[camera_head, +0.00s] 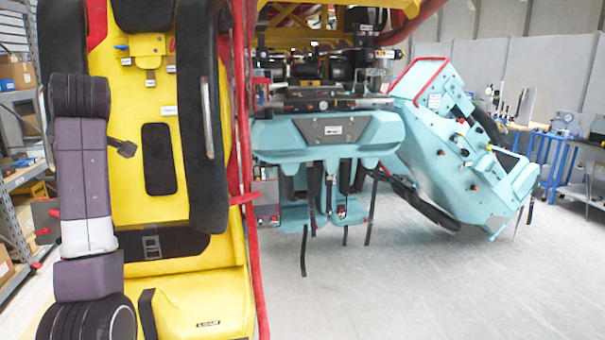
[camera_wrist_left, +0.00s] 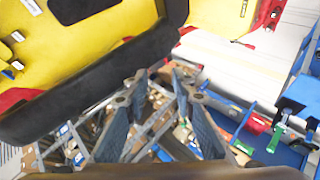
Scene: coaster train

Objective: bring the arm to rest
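My left arm (camera_head: 85,180), purple-grey with dark joints and a white band, stands nearly vertical at the left of the head view, in front of the yellow seat (camera_head: 190,220). I cannot make out its gripper there. In the left wrist view my left gripper (camera_wrist_left: 158,82) is open, its two grey fingers apart with nothing between them. The fingertips are close to a black padded edge (camera_wrist_left: 90,85) of a yellow seat; whether they touch it I cannot tell. My right arm and gripper are in neither view.
A red upright bar (camera_head: 243,150) runs beside the yellow seat. Turquoise train parts (camera_head: 465,160) hang at centre and right. Shelving (camera_head: 18,200) stands at far left, and a blue workbench (camera_head: 555,160) at right. The grey floor (camera_head: 400,290) is clear at front right.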

